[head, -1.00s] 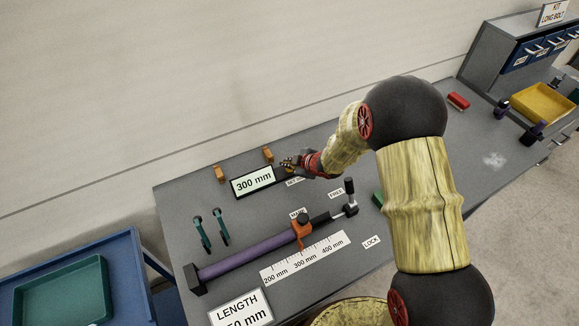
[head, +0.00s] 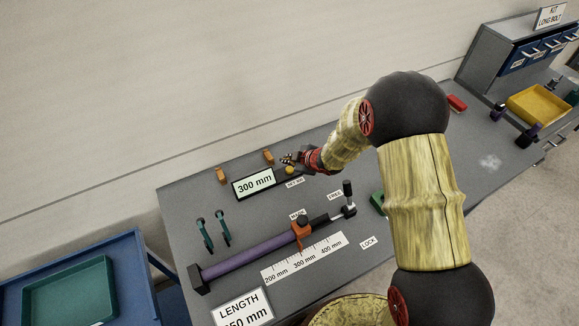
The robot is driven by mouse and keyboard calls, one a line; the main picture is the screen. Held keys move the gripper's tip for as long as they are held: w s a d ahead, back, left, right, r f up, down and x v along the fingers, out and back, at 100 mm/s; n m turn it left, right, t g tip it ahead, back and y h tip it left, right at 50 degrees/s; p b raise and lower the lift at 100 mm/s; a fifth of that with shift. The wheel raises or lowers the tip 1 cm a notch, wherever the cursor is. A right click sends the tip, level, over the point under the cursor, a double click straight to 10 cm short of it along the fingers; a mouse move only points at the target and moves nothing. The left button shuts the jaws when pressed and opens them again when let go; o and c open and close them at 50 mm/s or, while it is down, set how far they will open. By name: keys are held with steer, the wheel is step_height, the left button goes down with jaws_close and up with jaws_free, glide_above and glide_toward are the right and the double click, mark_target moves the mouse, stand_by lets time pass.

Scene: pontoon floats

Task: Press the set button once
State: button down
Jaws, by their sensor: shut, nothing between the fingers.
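The set button looks like a small round yellow knob (head: 290,170) at the right end of the dark display unit, just behind a small white label (head: 294,183) too small to read surely. The display (head: 254,184) reads 300 mm. My gripper (head: 287,160) is shut and empty, just behind and above the yellow knob. It appears apart from the knob, though the exact gap is hard to tell.
Two orange blocks (head: 268,157) stand behind the display. In front lie a purple tube (head: 245,258) with an orange clamp (head: 301,230), a ruler plate (head: 304,258) and a LENGTH sign (head: 242,309). A yellow tray (head: 540,104) is far right.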

steer(key=shift+r+p, duration=1.05)
steer(key=shift+r, duration=0.45)
steer(key=shift+f, duration=0.1)
steer(key=s+d+r+m+t+h+b, duration=0.1)
steer(key=d+r+m+h+b, duration=0.3)
steer(key=d+r, duration=0.65)
steer(key=s+d+r+m+h+b, duration=0.2)
steer(key=s+d+r+m, duration=0.25)
steer(key=s+r, duration=0.35)
steer(key=s+r+m+g+b, duration=0.1)
steer(key=s+m+b, duration=0.1)
steer(key=s, duration=1.1)
steer(key=s+a+r+m+g+b, duration=0.1)
steer(key=s+m, duration=0.4)
steer(key=s, duration=0.9)
steer(key=shift+s+r+g+y+b, duration=0.25)
steer(key=shift+g+y+b, duration=0.2)
steer(key=shift+b, duration=0.35)
